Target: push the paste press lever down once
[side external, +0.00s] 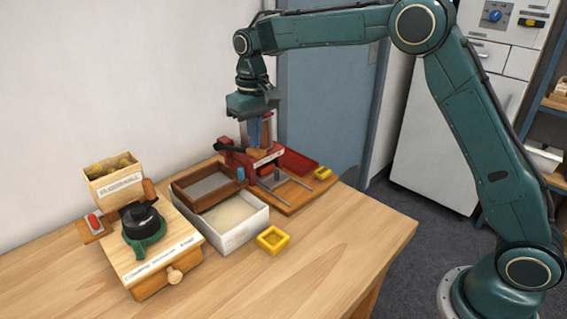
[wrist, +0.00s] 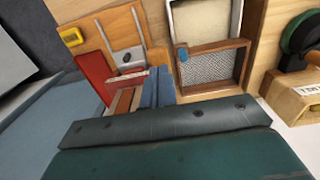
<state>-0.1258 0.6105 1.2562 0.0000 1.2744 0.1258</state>
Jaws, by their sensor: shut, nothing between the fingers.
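The red paste press (side external: 238,158) stands on a wooden board at the back of the table. A dark-ended bar (side external: 219,146), which looks like its lever, sticks out at its left; how far it is raised is hard to tell. My gripper (side external: 254,146) points down over the press, its blue fingers shut and empty. The fingertips are close to the top of the press; I cannot tell whether they touch it. In the wrist view my gripper's fingers (wrist: 158,72) lie together beside the red and brown press parts (wrist: 122,101), and the gripper body hides what is below.
A brown-framed sieve (side external: 181,190) and a white tray (side external: 242,232) stand in front of the press. A yellow square mould (side external: 273,240) sits nearby. A red tray (side external: 302,164) lies right of the press. A wooden mill box (side external: 150,264) stands left. The front-right tabletop is clear.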

